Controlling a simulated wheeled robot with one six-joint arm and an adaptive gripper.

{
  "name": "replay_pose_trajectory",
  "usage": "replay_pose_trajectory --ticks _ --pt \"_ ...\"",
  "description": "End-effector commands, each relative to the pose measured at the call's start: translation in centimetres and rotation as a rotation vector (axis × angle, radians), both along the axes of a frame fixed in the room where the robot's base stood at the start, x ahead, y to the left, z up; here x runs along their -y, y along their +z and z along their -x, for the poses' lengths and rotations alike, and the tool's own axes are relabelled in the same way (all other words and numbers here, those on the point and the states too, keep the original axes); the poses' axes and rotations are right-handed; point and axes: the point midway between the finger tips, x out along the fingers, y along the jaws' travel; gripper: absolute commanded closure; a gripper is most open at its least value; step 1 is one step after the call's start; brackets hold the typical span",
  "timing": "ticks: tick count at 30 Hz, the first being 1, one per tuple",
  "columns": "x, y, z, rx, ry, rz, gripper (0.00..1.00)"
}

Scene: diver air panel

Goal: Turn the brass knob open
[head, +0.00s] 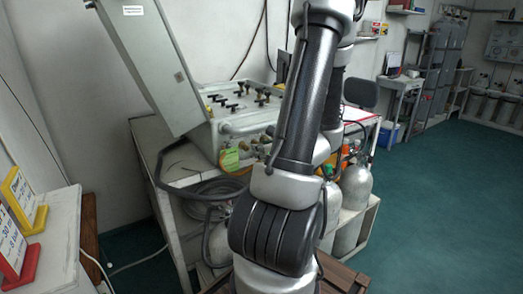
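The air panel (232,126), a pale grey-green case, stands on a white bench behind my arm. Its lid (150,65) is open, tilted up at the left. Several small dark and brass-coloured knobs (240,93) stand on its top face. Brass fittings (254,141) line its front side, near a yellow-green tag (230,158). The knobs are too small to tell which one is the brass knob or how it is turned. My arm crosses the middle of the picture and hides the panel's right part. My gripper is not in view.
Gas cylinders (356,183) stand in the bench's right side. A white table with yellow and red sign holders (24,200) is at the left. Green floor (440,200) is clear at the right.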

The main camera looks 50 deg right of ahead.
Motion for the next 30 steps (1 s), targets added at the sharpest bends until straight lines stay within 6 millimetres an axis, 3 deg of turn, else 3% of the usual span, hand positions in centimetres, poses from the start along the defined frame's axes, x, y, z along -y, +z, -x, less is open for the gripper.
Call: replay_pose_trajectory --ticks 2,9,12,14,21,30 --pt "-0.2 -1.2 0.1 -0.009 -0.002 -0.031 0.69" --pt "-0.7 -8.6 -0.5 0.044 -0.001 -0.22 0.69" --pt "-0.5 -9.7 -1.3 0.149 -0.003 -0.265 0.69" --pt "-0.1 -9.7 -1.8 0.227 -0.004 -0.275 0.69" --pt "1.5 -5.5 -2.8 0.441 0.004 -0.213 0.69" --pt "2.4 -5.3 -7.2 0.447 0.008 -0.209 0.69"
